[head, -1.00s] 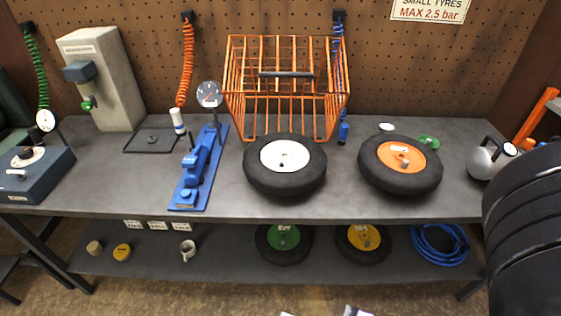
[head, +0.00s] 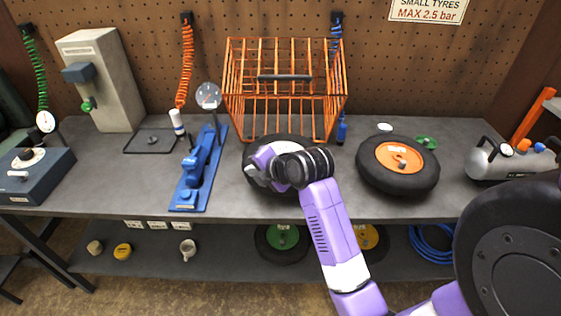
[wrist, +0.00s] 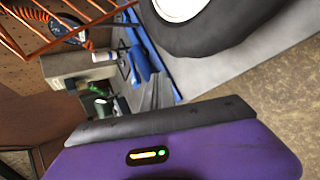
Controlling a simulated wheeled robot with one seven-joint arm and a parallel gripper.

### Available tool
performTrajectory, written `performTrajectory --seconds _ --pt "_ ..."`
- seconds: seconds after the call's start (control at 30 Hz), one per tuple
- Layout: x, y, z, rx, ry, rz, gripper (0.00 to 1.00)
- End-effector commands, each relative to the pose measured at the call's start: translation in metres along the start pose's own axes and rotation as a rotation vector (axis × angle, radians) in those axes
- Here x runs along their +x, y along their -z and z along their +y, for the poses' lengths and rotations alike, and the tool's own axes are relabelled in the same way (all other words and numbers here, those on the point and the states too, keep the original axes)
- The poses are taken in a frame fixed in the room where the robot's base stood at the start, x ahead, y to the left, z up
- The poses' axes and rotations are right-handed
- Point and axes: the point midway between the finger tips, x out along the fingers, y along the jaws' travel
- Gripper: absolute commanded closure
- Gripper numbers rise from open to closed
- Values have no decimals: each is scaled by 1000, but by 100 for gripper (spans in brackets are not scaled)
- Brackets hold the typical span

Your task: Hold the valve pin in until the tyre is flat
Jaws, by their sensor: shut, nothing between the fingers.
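The white-hubbed black tyre (head: 275,138) lies flat on the bench, in front of the orange wire cage. In the head view my gripper (head: 258,166) and arm cover most of it, including the hub. The same tyre shows at the top of the wrist view (wrist: 235,35), with part of its white hub. My gripper's dark fingers (wrist: 157,90) are shut and empty, and appear beside the tyre rather than on it. I cannot see the valve or its pin in either view. Whether the fingertips touch the wheel cannot be told.
An orange-hubbed tyre (head: 425,178) lies to the right. The orange cage (head: 240,90) stands behind, and a blue tool (head: 195,168) to the left. A silver air tank (head: 490,163) is at the far right. The front-left bench top (head: 120,180) is bare.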

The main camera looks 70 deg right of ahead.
Motion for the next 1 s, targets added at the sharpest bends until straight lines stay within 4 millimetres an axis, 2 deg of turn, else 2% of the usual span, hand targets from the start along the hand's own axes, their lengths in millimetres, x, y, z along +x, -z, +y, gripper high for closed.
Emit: performTrajectory --seconds 0.03,0.1,0.2,0.33,0.5,1.0 --pt "-4 -30 14 -80 16 -19 100" --pt "-11 -60 23 -192 51 -27 100" --pt "-22 -93 32 -320 94 -30 100" --pt "-34 -120 37 -428 134 -26 100" --pt "-39 -129 38 -476 152 -21 100" --pt "-34 -127 32 -474 151 -21 100"
